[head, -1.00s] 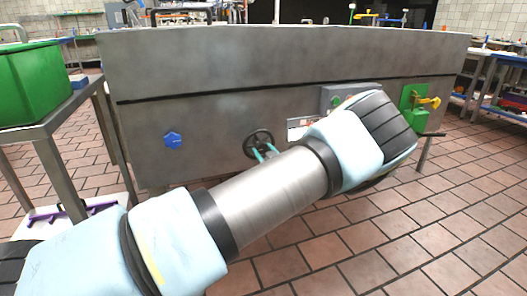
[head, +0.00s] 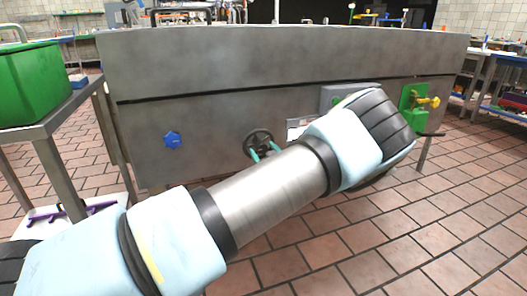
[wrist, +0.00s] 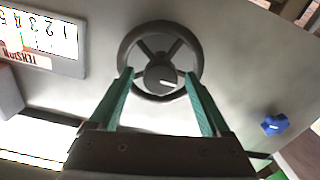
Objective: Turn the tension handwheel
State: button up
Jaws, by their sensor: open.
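The tension handwheel (head: 259,139) is a dark wheel with spokes on the front panel of the grey metal machine. In the wrist view the handwheel (wrist: 185,45) has a round hub with a pale mark. My gripper (head: 262,151) is at the wheel with its teal fingers spread. In the wrist view my gripper (wrist: 158,74) is open, with one fingertip at the left side of the rim and the other at the right side. Whether the fingertips touch the rim I cannot tell. The label plate (wrist: 40,40) beside the wheel reads TENSION and carries a number scale.
A blue knob (head: 173,140) sits on the panel left of the wheel. A grey box (head: 335,98) and a green fitting with a yellow handle (head: 428,102) are to the right, the box partly behind my arm. A green bin (head: 40,85) stands on a metal table at left.

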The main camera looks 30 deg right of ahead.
jog(key=shift+s, duration=0.1)
jog(key=s+a+p, duration=0.1)
jog(key=s, duration=0.9)
jog(key=shift+s+a, duration=0.2)
jog(key=shift+s, duration=0.05)
